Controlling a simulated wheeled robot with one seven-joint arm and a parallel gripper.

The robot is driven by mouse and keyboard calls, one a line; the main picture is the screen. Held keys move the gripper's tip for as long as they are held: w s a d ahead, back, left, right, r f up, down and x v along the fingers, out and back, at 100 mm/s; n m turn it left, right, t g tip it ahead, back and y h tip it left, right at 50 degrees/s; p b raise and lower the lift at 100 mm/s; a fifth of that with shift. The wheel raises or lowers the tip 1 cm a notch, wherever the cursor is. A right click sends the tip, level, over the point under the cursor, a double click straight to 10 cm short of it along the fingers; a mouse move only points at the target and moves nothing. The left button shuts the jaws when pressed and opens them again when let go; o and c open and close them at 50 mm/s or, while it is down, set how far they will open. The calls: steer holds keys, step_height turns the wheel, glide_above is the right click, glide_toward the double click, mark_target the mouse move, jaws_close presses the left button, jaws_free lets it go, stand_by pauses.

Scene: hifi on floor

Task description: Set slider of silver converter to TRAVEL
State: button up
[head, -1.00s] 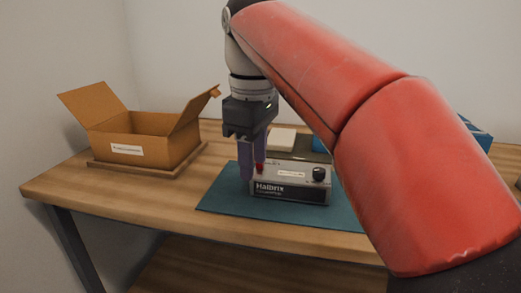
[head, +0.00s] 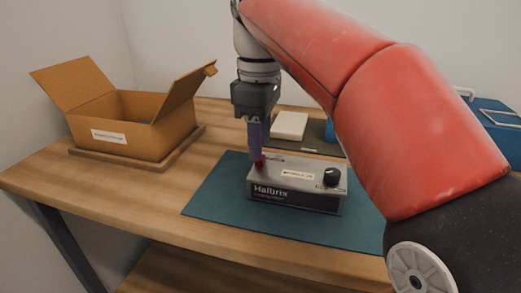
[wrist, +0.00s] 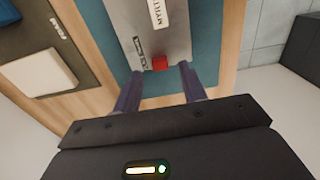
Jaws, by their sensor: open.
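The silver converter (head: 297,187), a grey box with a dark front marked "Halbrix", sits on the teal mat (head: 215,200). A black knob (head: 331,177) stands at its right end. A red slider cap (head: 261,160) is at its left end, partly behind the fingers in the head view. In the wrist view the red cap (wrist: 160,63) shows whole at the converter's near end. My gripper (head: 256,157) points down over that end; in the wrist view its two fingers (wrist: 157,70) are apart on either side of the cap. I cannot tell whether they touch it. The TRAVEL marking is not readable.
An open cardboard box (head: 135,125) stands on a wooden board at the left. Behind the converter lies a dark tray (head: 318,145) with a pale block (head: 290,125). A blue case (head: 490,120) is at the back right. The table's front left is clear.

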steer(key=shift+f, duration=1.25)
jaws_close()
